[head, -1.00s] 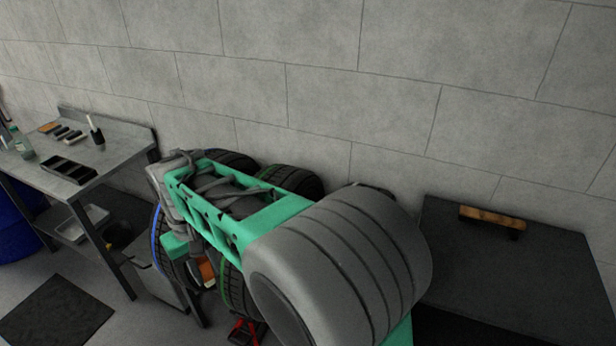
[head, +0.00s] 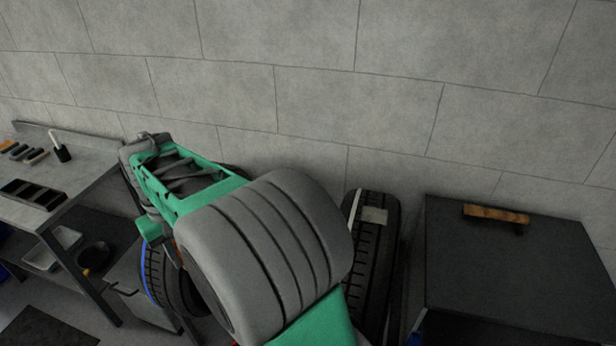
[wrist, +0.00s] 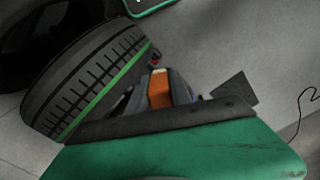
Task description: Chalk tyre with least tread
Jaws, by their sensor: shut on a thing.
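My gripper (wrist: 160,90) is shut on an orange block (wrist: 159,88) in the wrist view; whether it is chalk I cannot tell. A tyre with a green stripe (wrist: 95,80) stands just left of the gripper, its grooved tread facing it. A gap between block and tread is not clear. In the head view, a blue-striped tyre (head: 160,278) stands left of my arm, and a dark tyre (head: 376,265) with a pale tag on top stands right of it. My arm hides the gripper and the tyres between. Tread depths cannot be compared from here.
A metal bench (head: 82,165) at left holds a black tray (head: 33,193), several small blocks and a brush-like tool in a dark cup (head: 60,150). A dark cabinet (head: 500,265) at right carries a wooden-handled object (head: 496,214). A block wall closes the back.

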